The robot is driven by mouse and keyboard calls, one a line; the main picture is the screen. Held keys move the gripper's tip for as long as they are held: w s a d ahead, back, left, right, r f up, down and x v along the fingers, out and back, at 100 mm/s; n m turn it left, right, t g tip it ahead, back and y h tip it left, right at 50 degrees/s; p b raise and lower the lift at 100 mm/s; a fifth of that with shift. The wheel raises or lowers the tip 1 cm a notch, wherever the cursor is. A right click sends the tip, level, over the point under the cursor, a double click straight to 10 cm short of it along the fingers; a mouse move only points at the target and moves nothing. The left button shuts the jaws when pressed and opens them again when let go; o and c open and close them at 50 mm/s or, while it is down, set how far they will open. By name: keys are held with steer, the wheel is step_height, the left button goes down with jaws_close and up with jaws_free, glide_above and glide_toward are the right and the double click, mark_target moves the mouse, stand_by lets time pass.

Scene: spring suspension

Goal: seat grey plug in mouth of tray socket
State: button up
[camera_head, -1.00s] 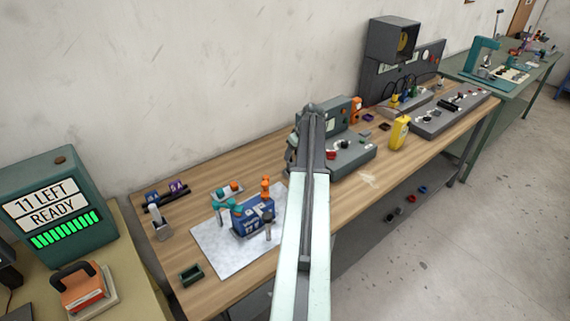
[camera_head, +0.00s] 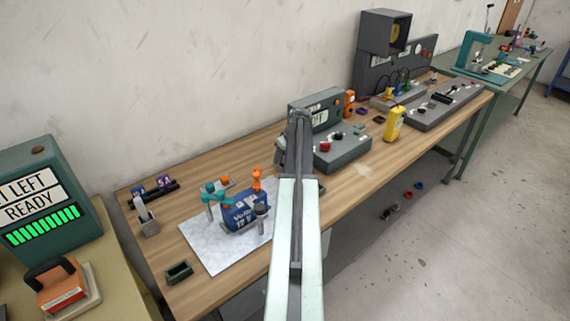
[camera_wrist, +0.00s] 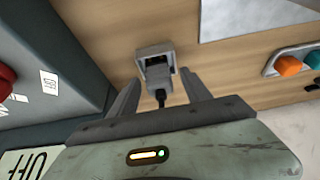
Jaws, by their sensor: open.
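In the wrist view, a light grey block (camera_wrist: 155,50) with a square, framed dark mouth stands on the wooden bench, just past my fingertips. I take it for the tray socket. A grey piece with a dark neck or cable (camera_wrist: 160,92), likely the grey plug, is at that mouth and reaches back between my fingers. I cannot tell how deep it sits. My gripper (camera_wrist: 160,79) is open, one finger on each side of the dark neck, with gaps visible. In the head view my own arm hides the gripper, the plug and the socket.
A grey control box (camera_head: 342,150) with a red knob stands close to my arm; its side shows at left in the wrist view. A blue unit (camera_head: 244,212) sits on a pale mat (camera_head: 205,248). A yellow meter (camera_head: 394,124) stands farther right.

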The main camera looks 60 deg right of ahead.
jaws_close()
steer(key=shift+r, duration=0.1)
steer(key=shift+r+p, duration=0.55)
steer(key=shift+p, duration=0.05)
step_height(320, 180, up, 3)
steer(key=p, duration=0.3)
steer(key=shift+r, duration=0.2)
steer(key=s, duration=1.6)
steer(key=shift+a+r+p, duration=0.2)
steer(key=shift+a+p, duration=0.15)
steer(key=shift+p, duration=0.05)
